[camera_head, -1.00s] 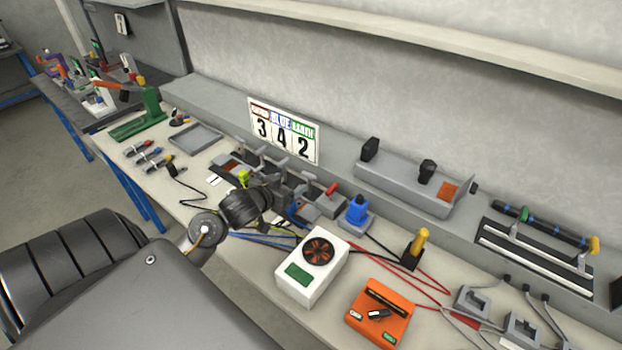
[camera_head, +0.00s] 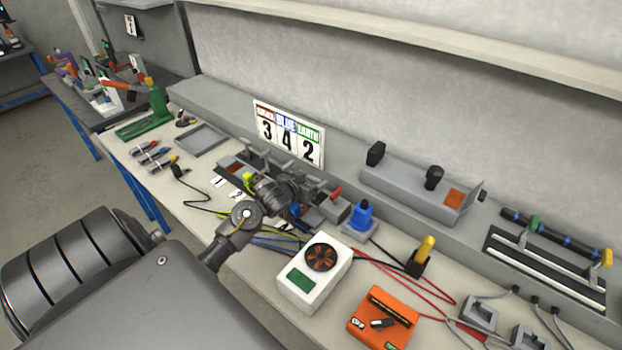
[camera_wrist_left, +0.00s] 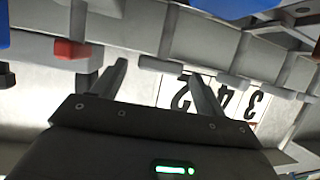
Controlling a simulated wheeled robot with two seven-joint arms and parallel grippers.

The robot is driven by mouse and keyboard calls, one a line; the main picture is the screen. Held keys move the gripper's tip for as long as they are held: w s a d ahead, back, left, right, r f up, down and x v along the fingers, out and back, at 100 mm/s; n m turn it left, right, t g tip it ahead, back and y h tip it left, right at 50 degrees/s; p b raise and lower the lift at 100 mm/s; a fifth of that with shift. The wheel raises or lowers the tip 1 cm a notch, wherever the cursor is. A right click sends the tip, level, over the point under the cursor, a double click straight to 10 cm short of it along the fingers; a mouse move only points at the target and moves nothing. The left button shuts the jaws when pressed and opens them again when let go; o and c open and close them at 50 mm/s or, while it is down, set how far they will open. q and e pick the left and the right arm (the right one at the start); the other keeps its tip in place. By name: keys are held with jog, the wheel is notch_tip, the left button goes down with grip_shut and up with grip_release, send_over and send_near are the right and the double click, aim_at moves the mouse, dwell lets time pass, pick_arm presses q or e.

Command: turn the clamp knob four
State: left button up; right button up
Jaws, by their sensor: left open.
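My left gripper (camera_head: 312,188) is over the row of grey clamps at the back of the bench. In the left wrist view its two fingers (camera_wrist_left: 158,82) are apart with nothing between them. Grey clamp levers (camera_head: 275,153) stand just behind the gripper, below the number card (camera_head: 287,137). A red-tipped clamp lever (camera_head: 336,193) is right of the gripper. A red block (camera_wrist_left: 72,50) also shows in the left wrist view. My arm and gripper hide part of the clamp row. I cannot tell which part is knob four. My right gripper is out of view.
A blue-topped device (camera_head: 362,215) stands right of the clamps. A white box with a fan (camera_head: 315,271) and an orange box (camera_head: 383,318) are nearer the front. Loose cables cross the bench. An empty grey tray (camera_head: 202,139) lies left. A wall ledge (camera_head: 220,106) runs behind.

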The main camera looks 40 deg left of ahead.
pick_arm(q)
jog(key=shift+w+f, duration=0.25)
jog(key=shift+w, duration=0.25)
jog(key=c, duration=1)
jog(key=shift+a+r+m+p, duration=0.15)
jog(key=shift+r+m+p, duration=0.15)
jog(key=shift+p, duration=0.2)
jog(key=shift+f+m+h+p, duration=0.15)
jog(key=shift+m+h+p, duration=0.25)
jog(key=shift+h, duration=0.4)
jog(key=shift+f, duration=0.1)
jog(key=o, duration=1)
